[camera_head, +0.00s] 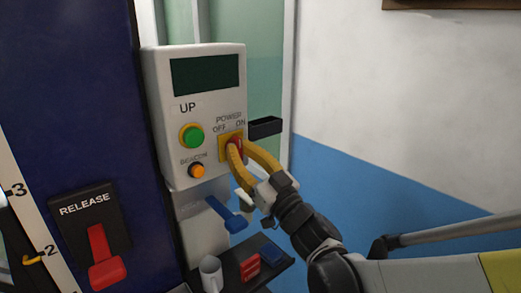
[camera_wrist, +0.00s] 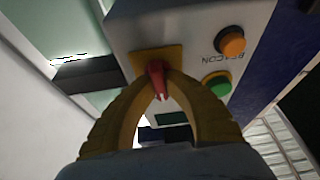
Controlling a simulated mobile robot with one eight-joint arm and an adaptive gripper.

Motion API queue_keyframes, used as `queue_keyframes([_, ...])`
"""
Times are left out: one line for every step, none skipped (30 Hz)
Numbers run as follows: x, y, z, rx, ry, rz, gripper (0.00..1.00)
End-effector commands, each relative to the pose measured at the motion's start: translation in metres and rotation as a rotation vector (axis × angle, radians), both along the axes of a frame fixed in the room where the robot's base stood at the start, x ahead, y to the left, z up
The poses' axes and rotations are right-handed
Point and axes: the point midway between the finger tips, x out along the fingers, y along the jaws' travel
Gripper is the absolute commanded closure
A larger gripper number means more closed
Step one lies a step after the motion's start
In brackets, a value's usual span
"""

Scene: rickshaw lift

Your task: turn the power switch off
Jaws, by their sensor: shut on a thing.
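The power switch is a red knob (camera_head: 237,143) on a yellow square plate, at the lower right of a white control box (camera_head: 205,100). OFF is printed above its left and ON above its right. My gripper (camera_head: 242,148) has its yellow fingers closed on the knob, one on each side. The wrist view shows the red knob (camera_wrist: 156,75) pinched between the two fingertips (camera_wrist: 157,84). The fingers cover part of the knob in the head view, and I cannot tell clearly which way it points.
A green button (camera_head: 192,137) and an orange beacon button (camera_head: 196,171) sit left of the switch. A black bracket (camera_head: 265,127) juts out at right.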

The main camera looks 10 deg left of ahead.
Motion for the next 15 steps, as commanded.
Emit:
queue_keyframes([0.0016,-0.0002,-0.0002,-0.029,-0.032,-0.003,1.0])
queue_keyframes([0.0013,0.0,-0.0001,-0.048,-0.053,-0.002,1.0])
queue_keyframes([0.0014,0.0,0.0,-0.072,-0.081,-0.002,1.0])
queue_keyframes([0.0013,0.0,0.0001,-0.092,-0.105,-0.002,1.0])
queue_keyframes([0.0016,-0.0003,0.0002,-0.109,-0.126,-0.003,1.0])
queue_keyframes([0.0016,-0.0001,0.0002,-0.134,-0.155,-0.003,1.0])
queue_keyframes([0.0015,0.0,0.0003,-0.152,-0.175,-0.003,1.0])
queue_keyframes([0.0015,0.0001,0.0003,-0.17,-0.195,-0.002,1.0])
queue_keyframes([0.0014,0.0,0.0005,-0.193,-0.223,-0.002,1.0])
queue_keyframes([0.0017,-0.0002,0.0004,-0.21,-0.242,-0.003,1.0])
queue_keyframes([0.0016,-0.0003,0.0007,-0.226,-0.262,-0.004,1.0])
queue_keyframes([0.0015,0.0,0.0007,-0.248,-0.287,-0.002,1.0])
queue_keyframes([0.0015,0.0,0.0008,-0.263,-0.305,-0.003,1.0])
queue_keyframes([0.0013,0.0002,0.0008,-0.278,-0.323,-0.002,1.0])
queue_keyframes([0.0012,0.0001,0.001,-0.296,-0.344,-0.002,1.0])
